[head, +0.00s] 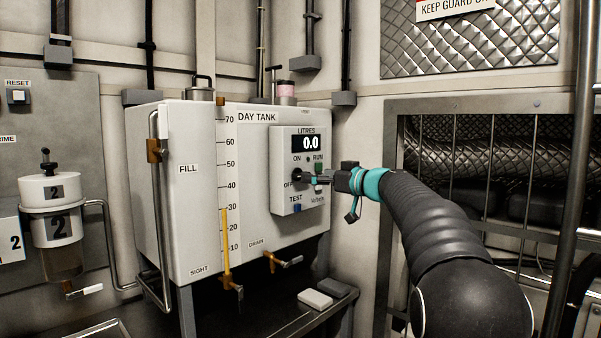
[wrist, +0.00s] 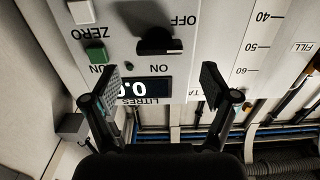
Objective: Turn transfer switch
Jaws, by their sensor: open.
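The transfer switch is a black knob (wrist: 158,42) on the white control box (head: 284,205) of the day tank, between labels ON and OFF. In the wrist view, which is upside down, its bar lies roughly crosswise, but I cannot tell which label it points to. My gripper (wrist: 159,75) is open, with its two fingers apart and the knob just beyond the tips, between their lines. Nothing is between the fingers. In the head view my gripper (head: 311,180) is at the box face from the right and partly hides the knob.
The display (head: 306,143) above the knob reads 0.0. A green button (wrist: 95,53) and a white button (wrist: 81,12) lie beside the knob, and a blue button (head: 297,209) is below. A barred guard (head: 480,150) stands at right.

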